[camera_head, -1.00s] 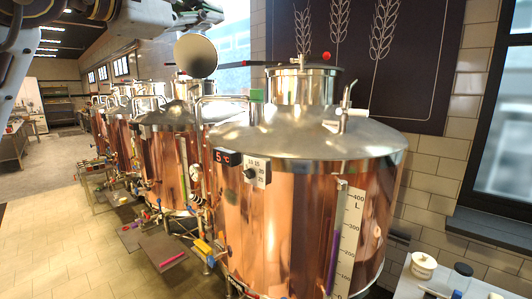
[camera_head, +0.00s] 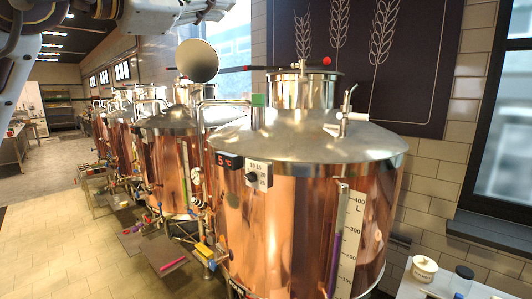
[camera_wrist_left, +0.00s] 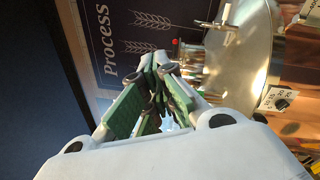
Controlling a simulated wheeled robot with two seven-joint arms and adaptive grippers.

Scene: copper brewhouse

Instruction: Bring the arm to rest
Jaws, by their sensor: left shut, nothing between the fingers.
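My left arm comes in at the top left of the head view, high up beside the row of copper tanks. The grey-white end of it runs along the top edge, where its fingertips cannot be made out. In the left wrist view my left gripper (camera_wrist_left: 159,68) has its green-padded fingers angled together at the tips, with nothing held. The dark wall panel with wheat drawings (camera_wrist_left: 148,35) and the steel lid of a tank (camera_wrist_left: 243,50) lie beyond it. My right gripper is not in view.
A large copper tank (camera_head: 290,225) with a steel lid, control knob (camera_head: 258,174) and level scale (camera_head: 351,235) stands ahead. More copper tanks (camera_head: 170,165) recede to the left. A white table (camera_head: 415,290) with small containers is at bottom right. The tiled floor at left is open.

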